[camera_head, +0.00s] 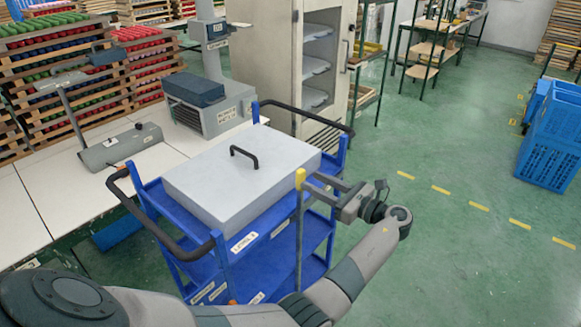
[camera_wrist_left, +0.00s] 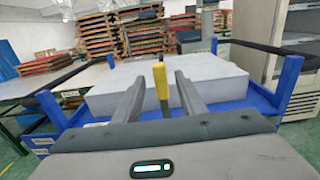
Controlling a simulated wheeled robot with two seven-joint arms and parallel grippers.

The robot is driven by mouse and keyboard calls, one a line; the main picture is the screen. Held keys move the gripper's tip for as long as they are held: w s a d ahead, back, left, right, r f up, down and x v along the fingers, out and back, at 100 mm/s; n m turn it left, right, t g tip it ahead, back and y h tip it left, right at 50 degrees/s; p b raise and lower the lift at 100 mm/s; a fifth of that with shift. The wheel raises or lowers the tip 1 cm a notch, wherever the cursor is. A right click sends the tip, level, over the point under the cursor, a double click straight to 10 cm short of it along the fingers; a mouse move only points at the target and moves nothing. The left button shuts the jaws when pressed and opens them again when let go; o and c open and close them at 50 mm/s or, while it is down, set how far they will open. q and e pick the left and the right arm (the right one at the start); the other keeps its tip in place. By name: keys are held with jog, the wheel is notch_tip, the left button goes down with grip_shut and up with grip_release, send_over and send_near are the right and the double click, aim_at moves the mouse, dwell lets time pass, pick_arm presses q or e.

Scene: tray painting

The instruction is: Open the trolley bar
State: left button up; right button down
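The blue trolley (camera_head: 262,273) stands in front of me with dark curved push handles at its ends. An upright thin bar with a yellow top, the trolley bar (camera_head: 300,179), stands at its near side, close to the right corner. My left gripper (camera_head: 318,186) is level with the top of the bar, to its right in the head view. In the left wrist view the yellow top of the bar (camera_wrist_left: 160,80) shows between the two spread fingers, with a gap on each side. The left gripper is open. My right gripper is out of view.
A pale grey lidded box (camera_head: 215,165) with a black handle sits on the trolley. A white table (camera_head: 95,200) with a scale (camera_head: 120,146) is to the left. A cabinet (camera_head: 265,55) stands behind. Blue crates (camera_head: 550,140) are far right; the green floor between is clear.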

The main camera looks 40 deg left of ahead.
pick_arm(q)
jog(key=a+p, duration=0.2)
jog(key=a, duration=0.7)
jog(key=shift+w+a, duration=0.4)
grip_shut()
